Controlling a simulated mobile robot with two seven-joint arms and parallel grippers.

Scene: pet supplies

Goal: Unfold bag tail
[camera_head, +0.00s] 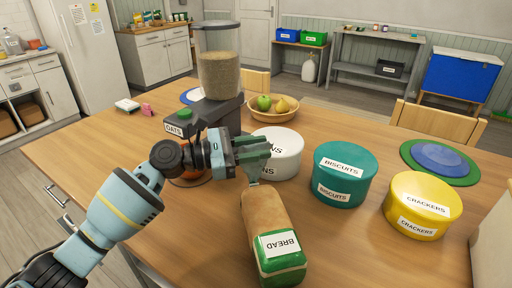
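The bread bag (266,212) lies on the wooden table with its green end and upside-down BREAD label toward me. Its narrow tail end points away, toward my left gripper (260,158). My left gripper reaches in from the left, with its green-tipped fingers right at or just above the tail. The fingers hide most of the tail, so I cannot tell whether they are open or shut on it, or how the tail is folded. My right gripper is not in view.
A white canister (285,163) stands just behind the gripper. A teal BISCUITS tin (343,185) and a yellow CRACKERS tin (422,205) stand to the right. The OATS dispenser (219,75) and a fruit bowl (273,115) stand behind. The table left of the bag's front is clear.

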